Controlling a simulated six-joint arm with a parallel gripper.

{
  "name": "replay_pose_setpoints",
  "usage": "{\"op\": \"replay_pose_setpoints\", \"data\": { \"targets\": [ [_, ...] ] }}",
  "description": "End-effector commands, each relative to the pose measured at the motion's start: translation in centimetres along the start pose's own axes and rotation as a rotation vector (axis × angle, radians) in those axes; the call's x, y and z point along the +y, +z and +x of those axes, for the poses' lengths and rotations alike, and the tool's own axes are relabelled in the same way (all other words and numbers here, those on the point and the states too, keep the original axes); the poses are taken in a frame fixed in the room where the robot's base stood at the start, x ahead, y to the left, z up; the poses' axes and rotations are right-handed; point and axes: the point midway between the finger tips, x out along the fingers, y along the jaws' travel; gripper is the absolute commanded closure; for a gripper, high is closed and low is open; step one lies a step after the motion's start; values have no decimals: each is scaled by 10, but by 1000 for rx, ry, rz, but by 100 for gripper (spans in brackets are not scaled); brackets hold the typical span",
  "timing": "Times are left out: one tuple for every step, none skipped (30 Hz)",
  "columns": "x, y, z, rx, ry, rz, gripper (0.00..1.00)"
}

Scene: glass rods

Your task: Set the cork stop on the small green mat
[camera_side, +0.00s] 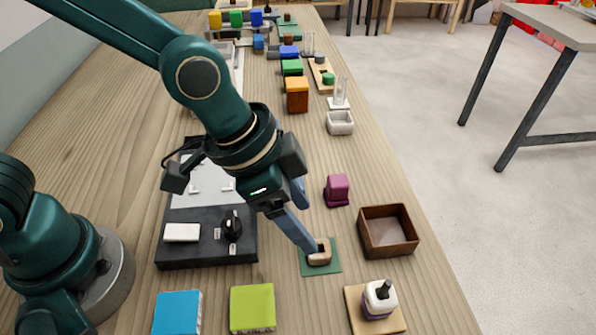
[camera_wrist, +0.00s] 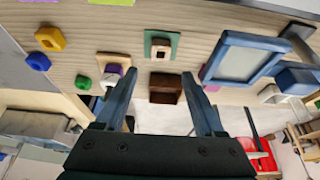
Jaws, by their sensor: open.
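The cork stop (camera_side: 319,257) is a small tan block with a darker top, resting on the small green mat (camera_side: 306,268) near the table's right side. In the wrist view the cork stop (camera_wrist: 160,50) also sits within the green mat (camera_wrist: 149,36). My gripper (camera_side: 308,227) is open and points down toward the mat. One blue finger's tip overlaps the cork stop in the side view; I cannot tell whether it touches. In the wrist view my gripper (camera_wrist: 159,75) shows its two fingers wide apart with nothing held between them.
A brown tray (camera_side: 388,252) stands right of the mat, with a magenta block (camera_side: 337,190) behind. A white bottle (camera_side: 380,298) stands on a wooden board in front. A dark panel box (camera_side: 205,255) lies left. Blue (camera_side: 177,313) and lime (camera_side: 252,308) blocks lie at the front.

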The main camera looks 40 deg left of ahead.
Motion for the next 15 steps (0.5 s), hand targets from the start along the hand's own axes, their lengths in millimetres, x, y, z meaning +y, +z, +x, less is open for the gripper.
{"op": "replay_pose_setpoints", "data": {
  "targets": [
    [0, -1, -10, 7, -2, -1, 29],
    [0, -1, -14, 7, -2, -2, 29],
    [0, -1, -19, 6, -3, -1, 29],
    [0, -1, -23, 5, -2, 0, 29],
    [0, -1, -27, 6, -2, 0, 29],
    [0, -1, -31, 4, -1, -1, 29],
    [0, -1, -34, 5, -1, -1, 29],
    [0, -1, -37, 4, -1, -2, 29],
    [0, 0, -39, 3, -1, -2, 29],
    [0, 0, -41, 3, -1, -2, 29],
    [-1, 0, -43, 2, -1, -4, 29],
    [-2, 1, -45, 3, -3, -9, 29],
    [-4, 2, -47, 4, -7, -16, 29],
    [-6, 3, -50, 7, -12, -27, 29],
    [-11, 7, -56, 10, -22, -50, 29]
  ]
}}
